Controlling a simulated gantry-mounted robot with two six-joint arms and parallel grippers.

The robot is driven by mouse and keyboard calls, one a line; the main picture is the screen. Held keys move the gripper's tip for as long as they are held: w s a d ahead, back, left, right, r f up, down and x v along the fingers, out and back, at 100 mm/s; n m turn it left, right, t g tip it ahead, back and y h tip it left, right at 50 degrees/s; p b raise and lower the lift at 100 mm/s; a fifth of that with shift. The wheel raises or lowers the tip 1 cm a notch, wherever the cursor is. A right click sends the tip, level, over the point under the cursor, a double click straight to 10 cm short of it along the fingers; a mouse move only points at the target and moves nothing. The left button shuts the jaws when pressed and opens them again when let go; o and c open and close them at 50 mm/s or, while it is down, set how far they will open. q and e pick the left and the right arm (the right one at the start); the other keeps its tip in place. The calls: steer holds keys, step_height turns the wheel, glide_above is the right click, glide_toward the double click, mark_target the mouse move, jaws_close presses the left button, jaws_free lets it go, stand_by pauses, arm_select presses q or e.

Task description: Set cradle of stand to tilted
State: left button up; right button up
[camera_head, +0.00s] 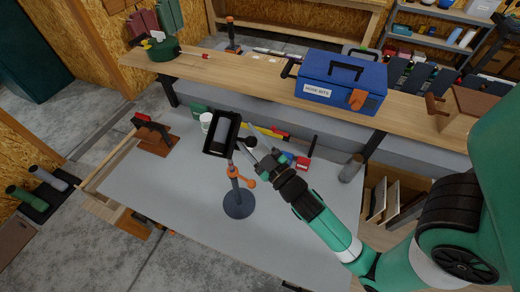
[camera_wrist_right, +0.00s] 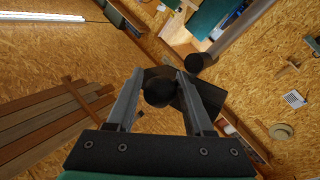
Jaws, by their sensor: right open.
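The stand has a round dark base (camera_head: 239,203) on the grey bench top, a post with orange clamp parts (camera_head: 234,172), and a black frame-like cradle (camera_head: 221,134) at its top. The cradle leans somewhat in the picture; I cannot tell its exact setting. A black ball knob (camera_head: 250,142) sticks out at the cradle's right side. My right gripper (camera_head: 257,150) is open at the knob. In the right wrist view the knob (camera_wrist_right: 158,92) sits between the spread fingers, with dark cradle parts behind it; contact is unclear. My left gripper is not in view.
Behind the stand are a white cup (camera_head: 206,121), a yellow and red tool (camera_head: 268,131) and small red and blue items (camera_head: 301,162). A blue toolbox (camera_head: 342,82) stands on the raised wooden shelf. The bench front is mostly clear.

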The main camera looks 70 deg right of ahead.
steer(key=b+v, duration=0.3)
steer(key=v, duration=0.7)
steer(key=shift+s, duration=0.15)
